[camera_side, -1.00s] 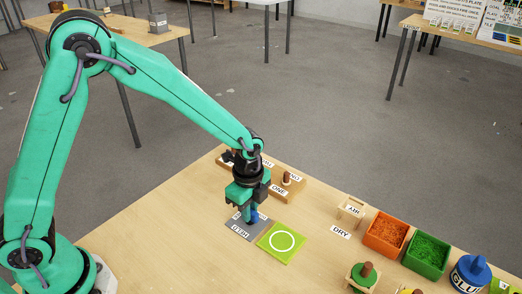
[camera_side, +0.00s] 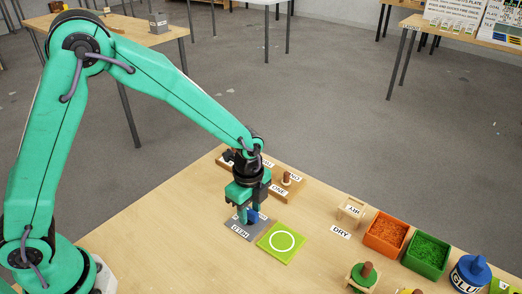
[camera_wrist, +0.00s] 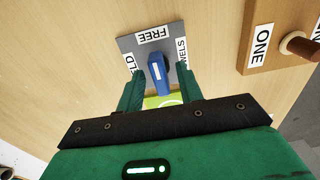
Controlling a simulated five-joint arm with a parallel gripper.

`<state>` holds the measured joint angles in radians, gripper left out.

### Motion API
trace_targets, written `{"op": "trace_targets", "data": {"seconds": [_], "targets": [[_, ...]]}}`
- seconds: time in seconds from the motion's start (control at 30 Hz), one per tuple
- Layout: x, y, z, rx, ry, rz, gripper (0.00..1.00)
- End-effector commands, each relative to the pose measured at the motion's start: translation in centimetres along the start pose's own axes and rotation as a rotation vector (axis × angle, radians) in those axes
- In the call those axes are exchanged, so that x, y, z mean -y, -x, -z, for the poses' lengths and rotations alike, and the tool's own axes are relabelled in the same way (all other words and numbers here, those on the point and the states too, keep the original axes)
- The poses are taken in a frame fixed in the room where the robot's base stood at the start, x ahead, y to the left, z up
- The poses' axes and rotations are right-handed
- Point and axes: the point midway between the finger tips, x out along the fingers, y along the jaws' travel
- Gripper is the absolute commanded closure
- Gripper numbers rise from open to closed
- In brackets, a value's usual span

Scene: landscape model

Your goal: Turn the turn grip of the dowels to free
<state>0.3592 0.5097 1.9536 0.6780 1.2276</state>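The blue turn grip (camera_wrist: 158,74) stands on a grey plate (camera_wrist: 130,45) in the wrist view. Its long body runs roughly up and down in the picture, with a white mark on top. A FREE label (camera_wrist: 154,36) lies beyond it at the top, a partly covered HELD label (camera_wrist: 130,64) at left and a DOWELS label (camera_wrist: 181,50) at right. My gripper (camera_wrist: 160,78) is open, one finger on each side of the grip, with gaps showing. In the side view the grip (camera_side: 253,216) is partly hidden by my gripper (camera_side: 247,214).
A green card with a white circle (camera_side: 281,242) lies beside the plate. A wooden block with pegs and a ONE label (camera_wrist: 262,43) stands near. Orange (camera_side: 385,234) and green (camera_side: 427,255) bins and a glue pot (camera_side: 470,272) are at right.

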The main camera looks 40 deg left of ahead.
Motion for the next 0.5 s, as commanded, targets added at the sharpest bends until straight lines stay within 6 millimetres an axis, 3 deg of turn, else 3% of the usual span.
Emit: {"op": "trace_targets", "data": {"seconds": [0.27, 0.5], "targets": [[0.1, 1.9, 0.0, -0.001, 0.000, 0.003, 0.64], [0.1, 5.1, 0.0, -0.001, 0.000, 0.004, 0.64]]}}
